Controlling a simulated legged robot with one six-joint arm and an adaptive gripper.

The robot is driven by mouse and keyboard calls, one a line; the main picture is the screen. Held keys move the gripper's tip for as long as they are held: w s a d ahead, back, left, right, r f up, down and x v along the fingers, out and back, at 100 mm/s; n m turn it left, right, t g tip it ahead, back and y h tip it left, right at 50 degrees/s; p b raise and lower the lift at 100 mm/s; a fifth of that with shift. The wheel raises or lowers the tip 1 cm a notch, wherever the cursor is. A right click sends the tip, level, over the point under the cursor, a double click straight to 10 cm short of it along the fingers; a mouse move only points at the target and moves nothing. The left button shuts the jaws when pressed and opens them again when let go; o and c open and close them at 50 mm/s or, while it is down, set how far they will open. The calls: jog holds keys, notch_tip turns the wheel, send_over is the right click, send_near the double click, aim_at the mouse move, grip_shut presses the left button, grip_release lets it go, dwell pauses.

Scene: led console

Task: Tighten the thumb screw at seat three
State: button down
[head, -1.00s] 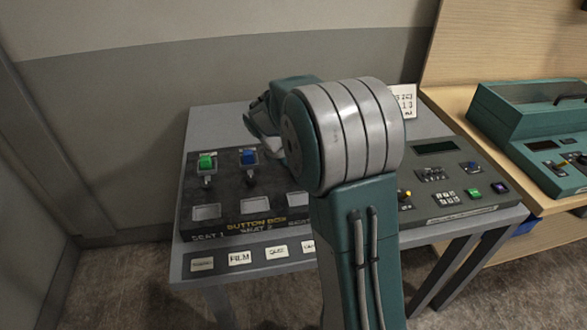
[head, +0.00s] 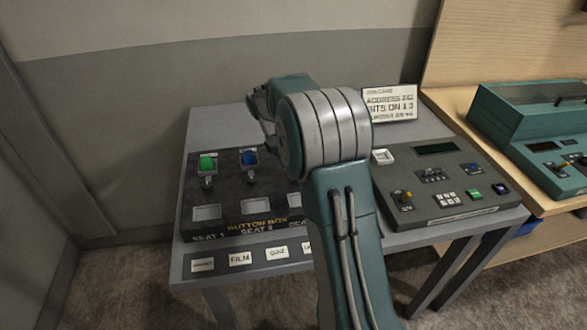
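The button box (head: 190,222) lies on the grey table, with labels for seat 1 and seat 2 readable on its front. A green button (head: 207,163) and a blue button (head: 249,158) sit at its back, each with a small screw-like part below it. The seat three area and its thumb screw are hidden behind my arm. My gripper (head: 258,108) shows only in part, raised above the back of the box, right of the blue button; its fingertips are too hidden to tell whether it is open or shut.
A teal machine (head: 530,120) sits on the wooden desk at right. Label cards such as FILM (head: 240,259) line the table's front.

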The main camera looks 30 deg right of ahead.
jog(key=m, duration=0.1)
jog(key=m+y, duration=0.1)
jog(key=m, duration=0.2)
jog(key=shift+w+d+r+m+g+y, duration=0.1)
jog(key=shift+w+r+m+g+y, duration=0.05)
jog(key=shift+w+m+g+y, duration=0.15)
jog(key=m+y, duration=0.1)
jog(key=m, duration=0.1)
jog(key=m+y, duration=0.1)
jog(key=m, duration=0.2)
jog(key=shift+d+m, duration=0.15)
jog(key=shift+m, duration=0.15)
jog(key=m, duration=0.2)
jog(key=m+y, duration=0.1)
jog(key=m, duration=0.1)
jog(key=shift+s+d+r+m+y, duration=0.1)
jog(key=shift+d+m+y, duration=0.05)
jog(key=shift+m+y, duration=0.15)
jog(key=m+t, duration=0.1)
jog(key=m, duration=0.1)
jog(key=m+t+y, duration=0.1)
jog(key=m, duration=0.2)
jog(key=shift+s, duration=0.1)
jog(key=shift+m+y, duration=0.3)
jog(key=shift+c, duration=2)
grip_release()
jog(key=shift+s, duration=0.1)
